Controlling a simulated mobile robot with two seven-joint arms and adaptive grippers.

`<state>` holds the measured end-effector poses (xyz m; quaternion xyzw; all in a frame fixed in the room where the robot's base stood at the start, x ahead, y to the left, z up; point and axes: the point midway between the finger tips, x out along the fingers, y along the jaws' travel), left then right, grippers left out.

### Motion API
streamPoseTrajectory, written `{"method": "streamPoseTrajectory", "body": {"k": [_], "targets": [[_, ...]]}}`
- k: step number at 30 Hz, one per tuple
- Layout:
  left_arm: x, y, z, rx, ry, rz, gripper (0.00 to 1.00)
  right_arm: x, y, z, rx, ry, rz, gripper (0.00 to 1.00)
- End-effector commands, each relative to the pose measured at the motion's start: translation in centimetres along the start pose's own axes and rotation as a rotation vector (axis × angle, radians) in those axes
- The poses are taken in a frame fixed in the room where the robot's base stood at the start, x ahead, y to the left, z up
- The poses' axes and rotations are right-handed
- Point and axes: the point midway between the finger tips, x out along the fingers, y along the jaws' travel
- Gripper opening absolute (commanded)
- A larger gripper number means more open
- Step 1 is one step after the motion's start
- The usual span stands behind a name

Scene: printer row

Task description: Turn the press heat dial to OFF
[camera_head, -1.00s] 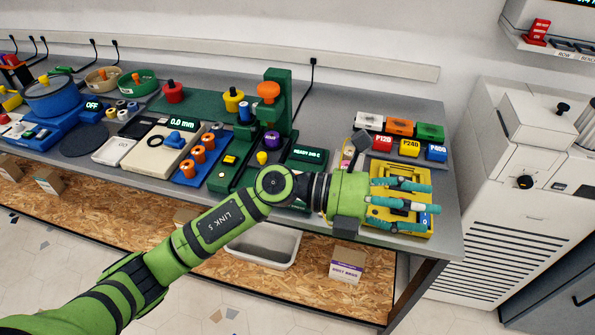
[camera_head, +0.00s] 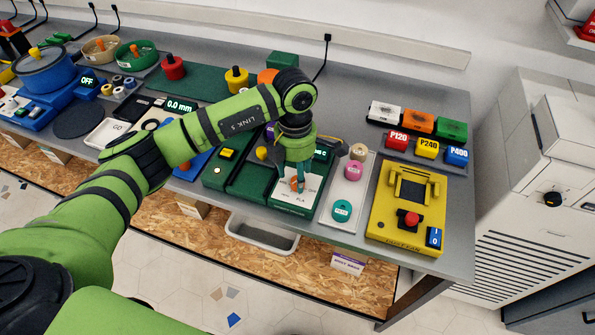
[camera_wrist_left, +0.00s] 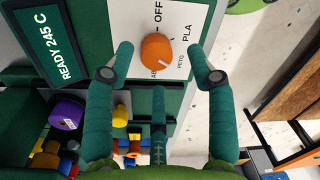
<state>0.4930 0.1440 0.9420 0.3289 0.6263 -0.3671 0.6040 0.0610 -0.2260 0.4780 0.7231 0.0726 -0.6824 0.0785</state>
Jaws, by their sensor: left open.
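The press heat dial is an orange knob (camera_wrist_left: 157,51) on a white plate (camera_wrist_left: 138,22) marked OFF, PLA, PETG and ABS. In the head view the knob (camera_head: 294,184) shows partly behind my fingers. My left gripper (camera_head: 299,178) points down over the plate. In the left wrist view its teal fingers (camera_wrist_left: 162,62) are spread on either side of the knob, open; I cannot tell if they touch it. A green display (camera_wrist_left: 55,47) reads READY 245 C. My right gripper is not in view.
A yellow fixture (camera_head: 405,210) with a red button stands right of the press. A pale strip with pink and teal knobs (camera_head: 342,210) lies between them. My left arm covers part of the bench.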

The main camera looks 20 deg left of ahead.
Motion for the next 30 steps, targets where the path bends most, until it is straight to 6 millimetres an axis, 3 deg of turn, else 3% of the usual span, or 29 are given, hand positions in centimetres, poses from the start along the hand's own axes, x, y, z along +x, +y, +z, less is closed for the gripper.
{"method": "streamPoseTrajectory", "body": {"k": [4,10,14,15,18,19,30], "targets": [[1.5,0.0,0.0,-0.001,0.000,-0.002,0.56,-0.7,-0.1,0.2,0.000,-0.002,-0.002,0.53],[2.2,0.0,0.1,0.001,-0.002,-0.001,0.56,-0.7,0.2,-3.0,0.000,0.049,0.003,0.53],[2.2,0.0,0.1,0.000,-0.003,-0.001,0.56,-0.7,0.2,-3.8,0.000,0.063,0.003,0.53],[2.2,0.0,0.1,0.000,-0.003,-0.001,0.48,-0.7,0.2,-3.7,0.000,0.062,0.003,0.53],[2.2,0.0,0.1,0.000,-0.003,-0.001,0.08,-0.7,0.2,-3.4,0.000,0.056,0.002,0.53],[2.2,0.0,0.1,0.000,-0.003,-0.001,0.00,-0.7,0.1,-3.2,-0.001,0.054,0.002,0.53],[2.2,0.0,0.1,-0.027,-0.004,-0.001,0.00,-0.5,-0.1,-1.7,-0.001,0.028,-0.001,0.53]]}}
